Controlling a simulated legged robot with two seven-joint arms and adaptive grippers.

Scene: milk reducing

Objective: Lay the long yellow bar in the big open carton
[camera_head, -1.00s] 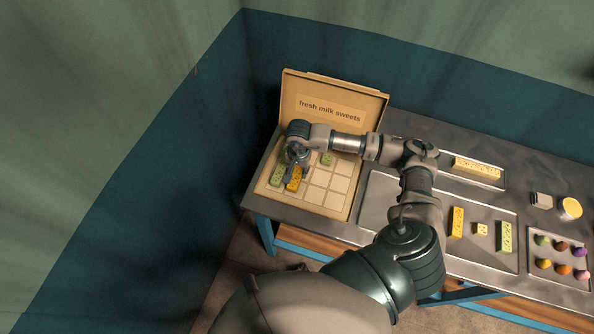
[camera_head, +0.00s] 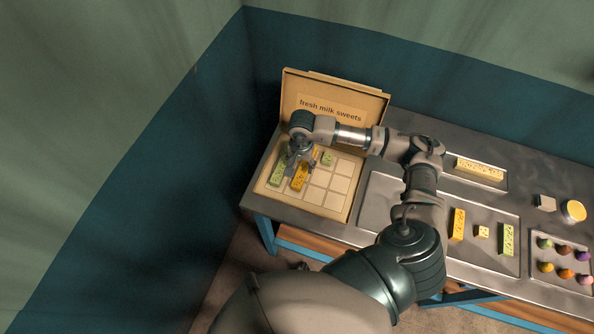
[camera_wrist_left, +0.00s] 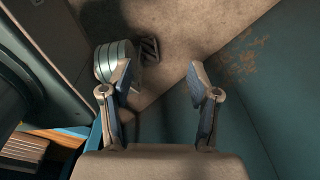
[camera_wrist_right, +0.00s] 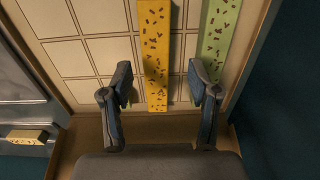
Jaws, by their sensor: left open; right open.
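The long yellow bar (camera_head: 299,180), speckled with dark bits, lies in the big open carton (camera_head: 334,205), beside a long green bar (camera_head: 277,174). My right gripper (camera_head: 297,163) is over the carton at the yellow bar and hides part of it. In the right wrist view the gripper (camera_wrist_right: 160,88) is open, with the yellow bar (camera_wrist_right: 156,50) between its fingers and a gap on each side; the green bar (camera_wrist_right: 216,40) is to the right. My left gripper (camera_wrist_left: 160,80) is open and empty above the floor in the left wrist view.
A small green piece (camera_head: 327,159) sits in the carton; several cells to the right are empty. Outside are a tray (camera_head: 385,200) with yellow and green pieces, a pale yellow bar (camera_head: 479,168) on a narrow tray, and a tray of coloured balls (camera_head: 566,278). Walls stand behind and left.

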